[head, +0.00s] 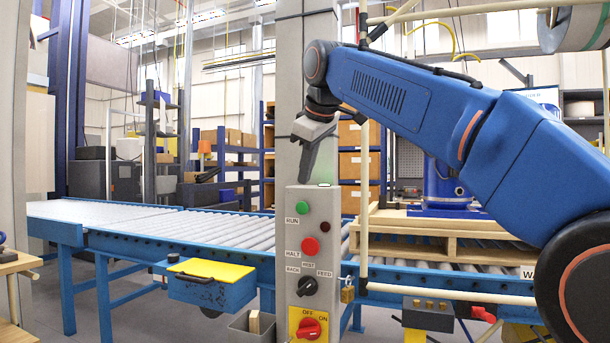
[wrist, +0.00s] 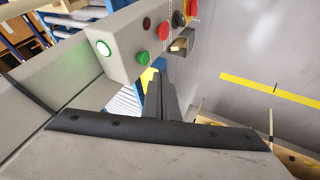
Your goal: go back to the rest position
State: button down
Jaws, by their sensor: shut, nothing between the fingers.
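My gripper (head: 304,182) hangs from the blue arm in front of the grey post, fingers together and pointing down. Its tips are close to the top of the grey control box (head: 321,208); I cannot tell if they touch it. In the wrist view the shut fingers (wrist: 158,80) show empty beside the control box (wrist: 132,52). The box carries a green RUN button (head: 302,208), a red HALT button (head: 310,246), a small dark red lamp (head: 325,226), a black selector knob (head: 307,286) and a red rotary switch (head: 309,328). A lit green ring (wrist: 104,48) is on its top.
A roller conveyor (head: 200,228) runs behind the box. A wooden pallet (head: 440,240) with a blue machine (head: 447,185) sits on it at right. A yellow-topped blue box (head: 210,284) hangs at the conveyor's front. The grey post (head: 290,90) stands right behind my gripper.

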jog(key=s+d+f+m+g+h, duration=0.1)
jog(key=s+d+f+m, duration=0.2)
jog(key=s+d+f, duration=0.5)
jog(key=s+d+f+m+h, duration=0.1)
jog(key=s+d+f+m, duration=0.3)
jog(key=d+f, duration=0.7)
jog(key=s+d+f+m, duration=0.2)
jog(key=s+d+f, duration=0.3)
jog(key=s+f, duration=0.6)
jog(key=s+d+f+m+g, duration=0.1)
jog(key=s+d+f+m, duration=0.2)
jog(key=s+f, duration=0.8)
notch_tip(320, 180, down, 8)
jog(key=shift+d+r+m, duration=0.2)
jog(key=shift+d+m, duration=0.1)
jog(key=shift+d, duration=0.65)
jog(key=shift+s, duration=0.1)
